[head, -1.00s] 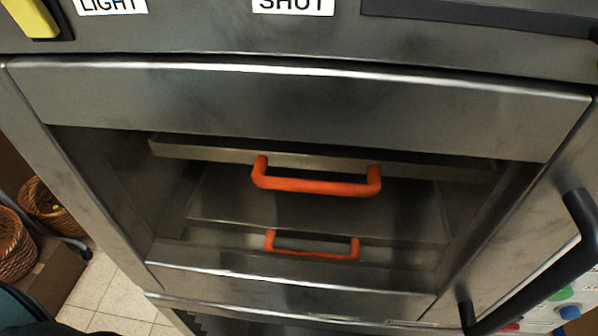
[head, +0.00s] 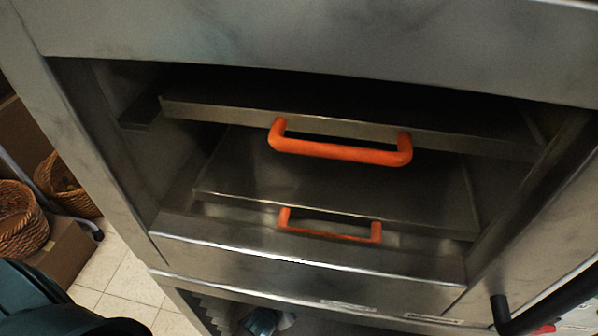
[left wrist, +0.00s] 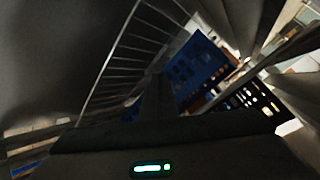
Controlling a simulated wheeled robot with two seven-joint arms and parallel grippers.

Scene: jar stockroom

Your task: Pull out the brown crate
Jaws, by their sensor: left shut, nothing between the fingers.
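I cannot make out a thing that is surely the brown crate. A brown box (head: 68,252) stands on the floor at the left edge of the head view, with wicker baskets on and beside it; part of it is cut off or hidden. My left gripper (left wrist: 157,92) shows dark in the left wrist view, shut and empty, with a lit green strip below it. It touches nothing that I can make out. My right gripper is in neither view.
A steel cabinet fills the head view. Its open bay holds an upper shelf with an orange handle (head: 340,150) and a lower one with a smaller orange handle (head: 330,228). Wicker baskets (head: 18,222) are at left, above a tiled floor (head: 125,283). Wire racking (left wrist: 120,60) shows in the wrist view.

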